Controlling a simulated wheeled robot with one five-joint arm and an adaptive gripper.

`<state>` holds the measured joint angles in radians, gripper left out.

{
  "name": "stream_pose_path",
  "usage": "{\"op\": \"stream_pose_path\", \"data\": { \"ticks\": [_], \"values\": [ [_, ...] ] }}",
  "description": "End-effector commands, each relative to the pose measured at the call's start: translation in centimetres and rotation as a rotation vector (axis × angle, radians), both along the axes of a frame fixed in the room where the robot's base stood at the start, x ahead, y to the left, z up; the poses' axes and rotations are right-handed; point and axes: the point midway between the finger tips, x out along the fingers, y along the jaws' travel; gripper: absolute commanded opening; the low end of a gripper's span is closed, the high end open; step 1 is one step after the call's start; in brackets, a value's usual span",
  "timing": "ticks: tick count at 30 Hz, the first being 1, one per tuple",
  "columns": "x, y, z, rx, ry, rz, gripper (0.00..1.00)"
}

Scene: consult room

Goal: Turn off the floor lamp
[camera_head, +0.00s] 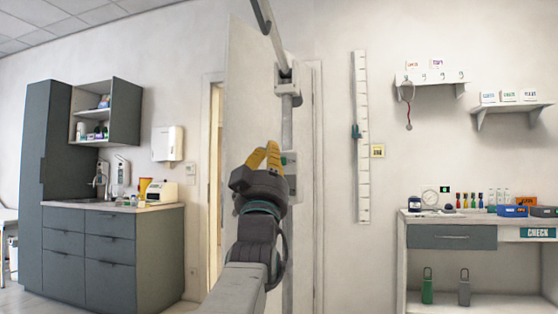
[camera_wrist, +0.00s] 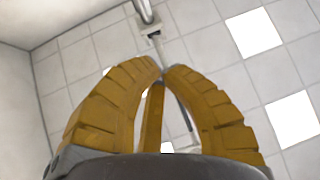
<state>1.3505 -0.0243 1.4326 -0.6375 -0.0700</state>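A grey pole stand, which looks like the floor lamp (camera_head: 287,115), rises in front of the door in the head view. The lamp's head is out of view. My gripper (camera_head: 266,148) points upward just left of the box, overlapping the pole's lower part; I cannot tell whether they touch. In the wrist view my gripper's yellow fingers (camera_wrist: 163,73) converge with tips together, nothing visible between them. The pole (camera_wrist: 187,118) shows beyond them.
A door (camera_head: 248,110) stands behind the pole. Grey cabinets with a counter (camera_head: 160,209) are at left. A desk (camera_head: 451,237) with bottles and boxes is at right, below wall shelves (camera_head: 430,85). A measuring scale (camera_head: 361,180) hangs on the wall.

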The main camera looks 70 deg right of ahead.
Motion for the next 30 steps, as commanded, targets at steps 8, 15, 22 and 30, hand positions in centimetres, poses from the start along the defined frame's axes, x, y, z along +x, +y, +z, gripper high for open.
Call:
{"op": "stream_pose_path", "data": {
  "ticks": [8, 15, 22, 30],
  "values": [
    [0.5, -2.7, 0.6, 0.005, -0.001, -0.002, 0.0],
    [0.9, -5.2, 0.3, 0.004, -0.001, -0.002, 0.0],
    [1.2, -7.0, 0.0, 0.001, -0.003, -0.004, 0.0],
    [1.4, -7.9, 0.0, 0.002, -0.003, -0.004, 0.0]
  ]
}}
